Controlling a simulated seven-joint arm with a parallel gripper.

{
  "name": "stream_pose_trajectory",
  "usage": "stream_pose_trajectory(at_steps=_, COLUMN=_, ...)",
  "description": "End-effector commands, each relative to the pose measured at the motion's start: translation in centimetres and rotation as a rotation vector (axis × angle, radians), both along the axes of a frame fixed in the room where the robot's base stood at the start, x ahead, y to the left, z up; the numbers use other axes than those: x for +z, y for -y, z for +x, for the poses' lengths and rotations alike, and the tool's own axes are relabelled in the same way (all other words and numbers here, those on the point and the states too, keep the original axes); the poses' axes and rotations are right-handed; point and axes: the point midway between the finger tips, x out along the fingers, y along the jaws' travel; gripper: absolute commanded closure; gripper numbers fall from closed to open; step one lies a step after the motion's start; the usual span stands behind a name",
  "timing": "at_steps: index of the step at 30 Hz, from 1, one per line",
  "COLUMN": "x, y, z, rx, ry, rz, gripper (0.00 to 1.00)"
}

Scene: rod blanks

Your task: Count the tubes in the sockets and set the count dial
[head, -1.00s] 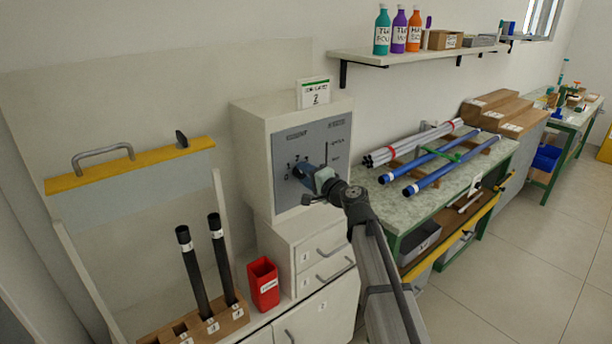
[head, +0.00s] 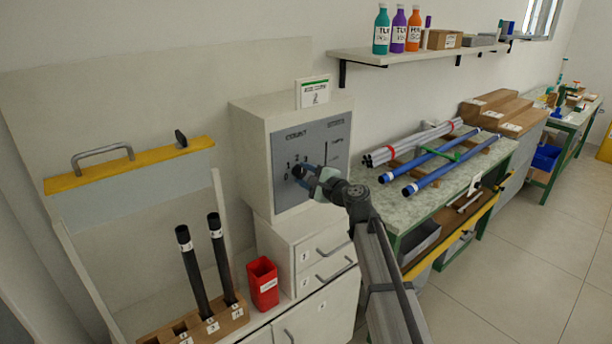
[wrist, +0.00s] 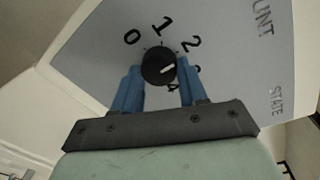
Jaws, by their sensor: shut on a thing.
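The count dial is a round black knob (wrist: 157,61) with a white mark, on a grey panel (head: 330,145) of a white cabinet. In the wrist view the mark points to the right, roughly at the 3. My gripper (wrist: 160,84) has its blue fingers on both sides of the knob, shut on it. In the head view my gripper (head: 308,176) is at the panel and hides most of the knob. Two black tubes, left (head: 192,272) and right (head: 222,260), stand upright in a wooden socket block (head: 237,318). A socket left of them looks empty.
A red bin (head: 263,284) stands between the block and white drawers (head: 318,252). A raised guard with a yellow bar (head: 130,165) is above the tubes. Blue and grey rods lie on a bench (head: 480,165) at right. A shelf (head: 400,55) holds bottles.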

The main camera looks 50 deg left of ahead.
Motion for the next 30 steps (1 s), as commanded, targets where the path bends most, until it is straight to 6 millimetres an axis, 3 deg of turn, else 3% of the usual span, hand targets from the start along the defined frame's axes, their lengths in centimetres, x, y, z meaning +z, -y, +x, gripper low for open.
stream_pose_trajectory(at_steps=12, x=-0.06, y=0.04, z=-0.01, rx=0.000, ry=-0.005, rz=-0.001, gripper=0.88)
stream_pose_trajectory(at_steps=13, x=-0.06, y=0.03, z=-0.01, rx=0.000, ry=-0.005, rz=-0.001, gripper=0.56)
stream_pose_trajectory(at_steps=18, x=-0.04, y=0.03, z=-0.01, rx=0.000, ry=-0.005, rz=-0.001, gripper=0.40)
stream_pose_trajectory(at_steps=21, x=-0.03, y=0.02, z=0.00, rx=0.000, ry=-0.005, rz=0.000, gripper=0.32)
stream_pose_trajectory(at_steps=30, x=0.01, y=0.40, z=-0.03, rx=0.000, ry=-0.005, rz=0.000, gripper=0.32)
